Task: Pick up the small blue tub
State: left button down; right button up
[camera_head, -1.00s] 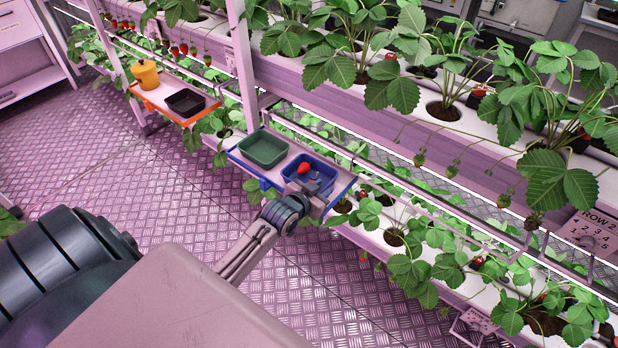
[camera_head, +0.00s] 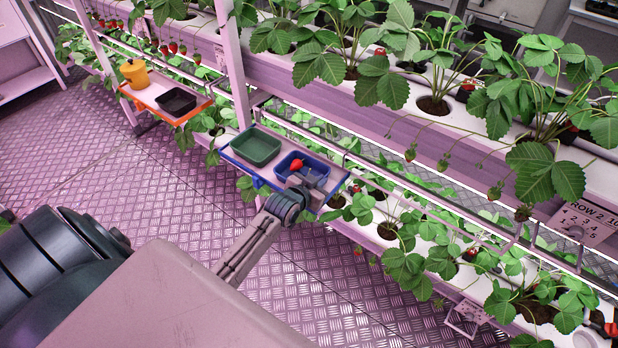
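The small blue tub (camera_head: 316,166) stands on the right part of a blue-edged shelf (camera_head: 236,165) on the rack. A red strawberry (camera_head: 296,165) lies in it. My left gripper (camera_head: 303,183) is at the tub's near side, and its wrist hides part of the near wall. The fingers are small and partly hidden, so I cannot tell whether they are open or shut, or whether they touch the tub. My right gripper is not in view.
A green tub (camera_head: 254,148) stands just left of the blue one. Strawberry plants (camera_head: 400,255) hang close on the right. The floor (camera_head: 130,180) is clear.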

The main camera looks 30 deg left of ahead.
pick_arm(q)
notch_tip(320, 180, up, 4)
jog(key=p, duration=0.3)
jog(key=shift+f+p, duration=0.2)
jog(key=shift+p, duration=0.15)
jog(key=shift+d, duration=0.2)
jog(key=d+r+p, duration=0.1)
jog(key=d+p, duration=0.3)
jog(key=d, duration=1.2)
jog(key=s+a+r+b, duration=0.1)
jog(key=s+a+r, duration=0.1)
jog(key=r, duration=0.8)
jog(key=s+a+r+b, duration=0.2)
jog(key=s+r, duration=0.2)
jog(key=r, duration=0.6)
jog(key=shift+a, duration=0.35)
jog(key=shift+w, duration=0.1)
